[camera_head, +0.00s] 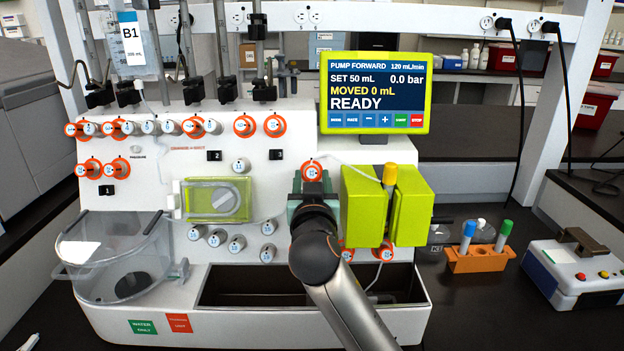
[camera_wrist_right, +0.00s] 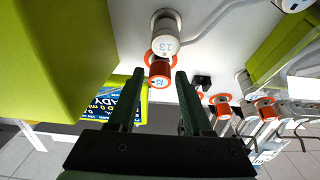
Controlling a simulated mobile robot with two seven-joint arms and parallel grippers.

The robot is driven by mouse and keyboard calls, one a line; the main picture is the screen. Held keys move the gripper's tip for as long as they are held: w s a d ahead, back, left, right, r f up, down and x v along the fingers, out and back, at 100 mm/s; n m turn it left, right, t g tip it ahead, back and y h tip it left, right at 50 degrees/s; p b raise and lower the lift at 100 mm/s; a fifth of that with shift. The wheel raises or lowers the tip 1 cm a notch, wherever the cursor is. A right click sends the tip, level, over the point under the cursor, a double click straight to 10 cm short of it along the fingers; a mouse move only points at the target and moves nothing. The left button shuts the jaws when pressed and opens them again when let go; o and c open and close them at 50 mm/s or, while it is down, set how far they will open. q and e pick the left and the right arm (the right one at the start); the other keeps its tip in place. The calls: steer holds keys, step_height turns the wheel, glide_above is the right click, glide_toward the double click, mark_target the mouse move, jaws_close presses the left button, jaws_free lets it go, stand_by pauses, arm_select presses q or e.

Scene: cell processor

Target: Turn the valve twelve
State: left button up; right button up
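In the right wrist view, an orange-collared knob (camera_wrist_right: 160,71) shows between my right gripper's fingertips, with a small label that may read 12. The head view shows an orange-collared knob (camera_head: 312,171) on the white panel just above my right gripper (camera_head: 311,190). A white knob marked 13 (camera_wrist_right: 165,44) sits beside the first knob in the wrist view. My right gripper (camera_wrist_right: 158,78) is open, its dark green fingers apart on either side of the orange knob. Whether they touch it, I cannot tell. My left gripper is not in view.
Green blocks (camera_head: 362,207) stand close to the right of my right gripper, with a yellow-capped tube (camera_head: 389,175) between them. The pump screen (camera_head: 374,92) above reads READY. More knobs line the panel. An orange tube rack (camera_head: 478,262) stands at the right.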

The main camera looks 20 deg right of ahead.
jaws_close()
stand_by(0.3)
